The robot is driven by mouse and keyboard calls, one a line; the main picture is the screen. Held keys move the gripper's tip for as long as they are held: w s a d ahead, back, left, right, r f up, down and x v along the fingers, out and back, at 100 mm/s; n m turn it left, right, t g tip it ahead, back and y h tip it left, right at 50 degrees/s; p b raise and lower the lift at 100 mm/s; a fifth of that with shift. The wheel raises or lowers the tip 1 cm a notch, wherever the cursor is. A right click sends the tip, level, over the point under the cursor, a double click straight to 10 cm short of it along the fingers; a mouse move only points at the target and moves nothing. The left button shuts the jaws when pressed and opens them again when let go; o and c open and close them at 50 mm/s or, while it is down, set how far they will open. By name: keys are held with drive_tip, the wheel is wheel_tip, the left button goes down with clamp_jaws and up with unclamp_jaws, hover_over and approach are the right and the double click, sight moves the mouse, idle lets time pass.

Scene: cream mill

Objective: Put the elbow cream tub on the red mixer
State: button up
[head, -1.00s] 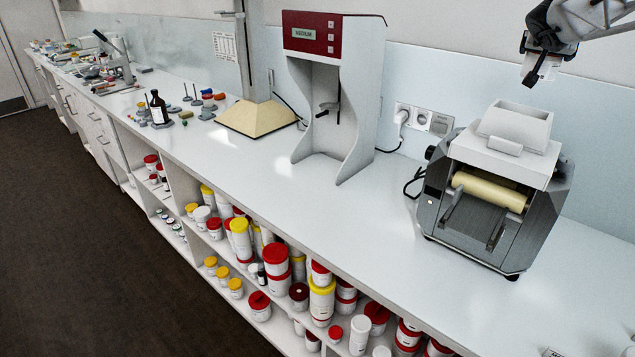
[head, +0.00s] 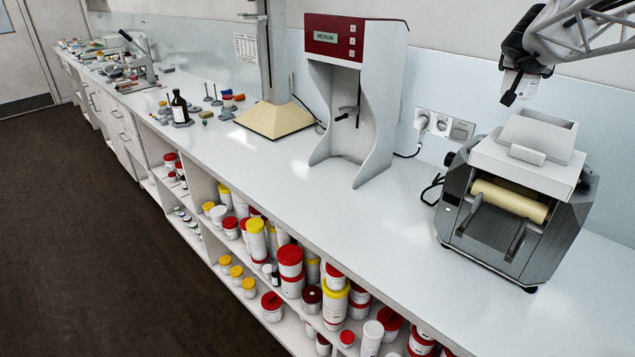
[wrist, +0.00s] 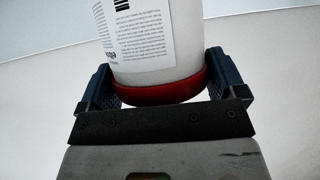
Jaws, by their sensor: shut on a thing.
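The tub (wrist: 150,45) is white with a red lid and a printed label, whose name I cannot fully read. My gripper (wrist: 156,75) is shut on it, with one dark finger on each side and the red lid towards the palm. In the head view the tub (head: 522,83) shows small in my gripper (head: 516,88), held in the air at the upper right, above and behind the roller machine. The red mixer (head: 352,38) stands on the counter left of my gripper, with a red front panel, grey side walls and an open bay below.
The roller machine (head: 515,200) with its white hopper stands on the white counter (head: 400,240) at right. Wall sockets (head: 440,125) and a cable lie between it and the mixer. A beige-based stand (head: 275,118) is left of the mixer. Shelves below hold several tubs.

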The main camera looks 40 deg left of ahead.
drive_tip(key=s+a+f+n+g+y, duration=0.1)
drive_tip(key=s+a+f+n+y, duration=0.2)
drive_tip(key=s+a+f, duration=1.5)
drive_tip(key=s+a+f+n+g+y, duration=0.1)
drive_tip(key=s+a+f+n+y, duration=0.1)
drive_tip(key=s+a+f, duration=0.4)
drive_tip(key=s+a+f+n+g+y, duration=0.2)
drive_tip(key=s+a+f, duration=0.5)
drive_tip(key=s, duration=0.7)
wheel_tip(320, 180, down, 2)
drive_tip(key=shift+f+n, duration=0.1)
drive_tip(key=shift+n, duration=0.3)
drive_tip(key=w+a+f, duration=0.1)
drive_tip(key=w+a, duration=0.7)
drive_tip(key=a, duration=0.5)
drive_tip(key=shift+w+a+f, duration=0.15)
drive_tip(key=shift+w, duration=0.25)
drive_tip(key=shift+f, duration=1.75)
